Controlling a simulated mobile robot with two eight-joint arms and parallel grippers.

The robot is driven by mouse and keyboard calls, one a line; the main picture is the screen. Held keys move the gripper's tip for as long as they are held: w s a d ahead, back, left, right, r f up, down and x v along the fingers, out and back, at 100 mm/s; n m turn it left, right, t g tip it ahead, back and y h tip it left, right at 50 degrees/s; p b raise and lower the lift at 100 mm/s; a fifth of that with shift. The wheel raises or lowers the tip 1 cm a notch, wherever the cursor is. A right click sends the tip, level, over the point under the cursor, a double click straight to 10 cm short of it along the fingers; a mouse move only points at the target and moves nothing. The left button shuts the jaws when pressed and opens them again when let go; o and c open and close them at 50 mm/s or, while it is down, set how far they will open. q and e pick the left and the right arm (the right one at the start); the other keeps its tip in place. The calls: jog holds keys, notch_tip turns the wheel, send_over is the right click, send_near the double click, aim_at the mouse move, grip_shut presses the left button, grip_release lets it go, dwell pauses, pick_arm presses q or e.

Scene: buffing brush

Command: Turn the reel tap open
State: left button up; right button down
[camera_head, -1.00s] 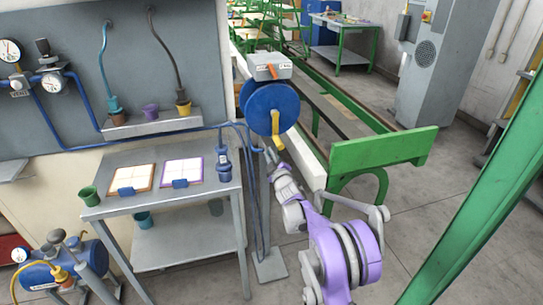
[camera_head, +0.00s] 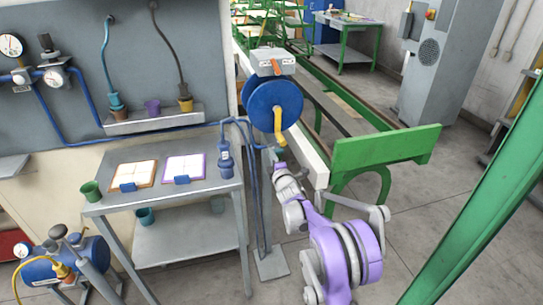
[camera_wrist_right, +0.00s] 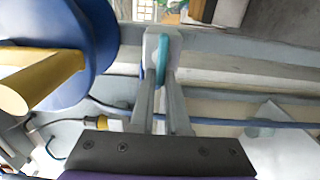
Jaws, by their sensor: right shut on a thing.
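The blue hose reel (camera_head: 272,105) with a yellow crank handle (camera_head: 278,126) stands on a grey post beside the table. It also shows large at the left of the right wrist view (camera_wrist_right: 75,75). A thin teal piece (camera_wrist_right: 161,60), which looks like the tap's handle, is between my right fingertips, in front of a pale grey block. My right gripper (camera_wrist_right: 160,75) is shut on it, just below and right of the reel. In the head view the right gripper (camera_head: 280,160) is small and the grip is hard to make out. My left gripper is not in view.
A grey table (camera_head: 210,188) with two framed cards, a green cup (camera_head: 90,191) and a blue bottle-like fitting (camera_head: 225,160) stands left of the post. A green frame (camera_head: 385,148) stands to the right. Blue hoses hang by the post. Floor at the lower right is open.

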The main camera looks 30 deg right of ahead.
dwell(0.5)
jog(key=c, duration=0.9)
grip_release()
jog(key=shift+s, duration=0.15)
jog(key=v, duration=1)
jog(key=shift+s, duration=0.25)
jog(key=shift+a, duration=0.15)
